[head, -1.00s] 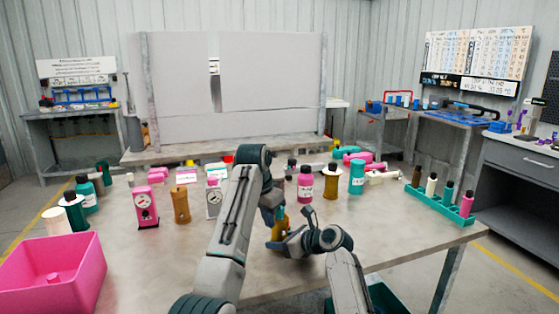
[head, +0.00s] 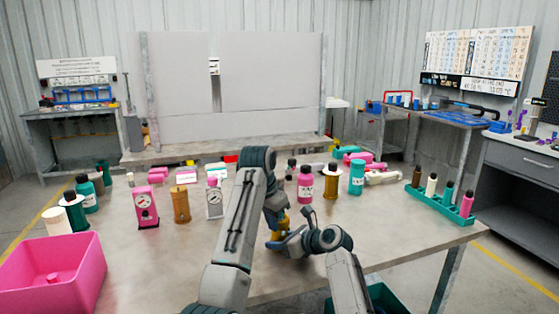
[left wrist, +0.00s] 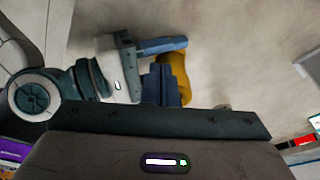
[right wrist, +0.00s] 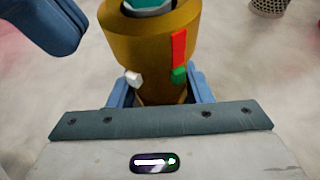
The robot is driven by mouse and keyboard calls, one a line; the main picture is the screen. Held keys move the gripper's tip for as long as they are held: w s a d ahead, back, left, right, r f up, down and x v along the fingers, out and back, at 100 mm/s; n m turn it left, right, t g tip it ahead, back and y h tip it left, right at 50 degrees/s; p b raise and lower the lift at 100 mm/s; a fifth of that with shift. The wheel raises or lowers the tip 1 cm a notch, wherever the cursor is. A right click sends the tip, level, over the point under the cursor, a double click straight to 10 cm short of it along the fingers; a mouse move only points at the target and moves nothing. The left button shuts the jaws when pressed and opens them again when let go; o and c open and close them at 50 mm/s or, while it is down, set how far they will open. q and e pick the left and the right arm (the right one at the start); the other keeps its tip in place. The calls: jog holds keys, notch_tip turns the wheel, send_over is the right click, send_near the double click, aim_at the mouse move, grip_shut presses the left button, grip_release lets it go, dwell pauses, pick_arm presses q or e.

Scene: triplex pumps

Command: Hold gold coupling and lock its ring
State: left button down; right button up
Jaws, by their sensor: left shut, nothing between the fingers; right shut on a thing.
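The gold coupling (right wrist: 150,40) stands upright in my right gripper (right wrist: 160,92), which is shut on its lower part. Its broad upper ring carries a red stripe, directly above a green lug; a white lug shows to the left. A teal part shows inside its top. The coupling also shows in the left wrist view (left wrist: 178,72) and, partly hidden, in the head view (head: 284,224). My left gripper (left wrist: 163,88) is shut and empty beside the coupling. A blue finger of it shows at the upper left of the right wrist view, apart from the ring.
A pink bin (head: 50,270) sits at the table's front left. Bottles, gauges and a brown cylinder (head: 181,205) stand left and behind my arms. A teal rack (head: 440,203) holds several bottles at the right. The table right of my right gripper is clear.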

jog(key=o, duration=1.3)
